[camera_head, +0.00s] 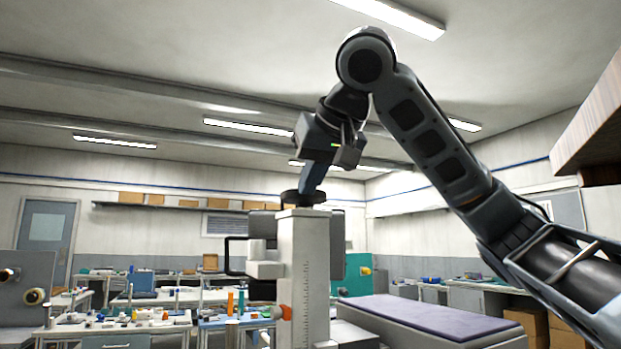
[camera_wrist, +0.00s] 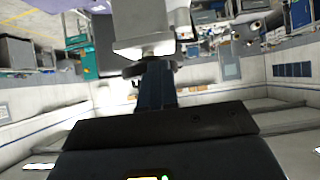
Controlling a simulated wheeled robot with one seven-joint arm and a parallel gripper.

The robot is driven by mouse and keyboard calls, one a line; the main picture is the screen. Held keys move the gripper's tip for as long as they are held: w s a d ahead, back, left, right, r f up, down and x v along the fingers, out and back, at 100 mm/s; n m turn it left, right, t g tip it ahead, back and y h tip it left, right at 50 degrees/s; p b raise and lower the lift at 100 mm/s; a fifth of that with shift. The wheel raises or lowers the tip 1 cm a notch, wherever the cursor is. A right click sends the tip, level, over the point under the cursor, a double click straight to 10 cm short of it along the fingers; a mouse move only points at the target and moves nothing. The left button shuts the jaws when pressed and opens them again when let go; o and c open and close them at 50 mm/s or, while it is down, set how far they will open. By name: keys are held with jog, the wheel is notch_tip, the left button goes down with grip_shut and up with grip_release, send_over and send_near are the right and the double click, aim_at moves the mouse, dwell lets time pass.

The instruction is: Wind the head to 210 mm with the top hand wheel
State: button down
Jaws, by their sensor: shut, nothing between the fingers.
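The white column (camera_head: 302,270) stands upright in the middle of the head view, with a graduated scale down its front. The dark round top hand wheel (camera_head: 303,197) sits on its top. The pale head (camera_head: 262,262) shows at the column's left side. My gripper (camera_head: 308,190) points down at the wheel with its blue fingers shut and empty; the tips appear at or just above the wheel, and I cannot tell whether they touch. In the wrist view the fingers (camera_wrist: 154,70) partly hide the wheel (camera_wrist: 134,70), with the column (camera_wrist: 142,28) beyond. The scale reading is too small to read.
An orange knob (camera_head: 282,312) sticks out low on the column. A bench with a purple top (camera_head: 425,319) lies to the right. Cluttered worktables (camera_head: 120,325) stand at the left. A wooden edge (camera_head: 597,120) juts in at the upper right. The air around the column top looks clear.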

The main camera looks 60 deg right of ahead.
aim_at(319, 195)
jog(key=shift+s+d, duration=0.4)
jog(key=shift+d, duration=0.2)
jog(key=shift+d, duration=0.1)
jog(key=shift+s+d, duration=0.25)
jog(key=shift+d, duration=0.3)
dwell(0.3)
jog(key=shift+s, duration=0.15)
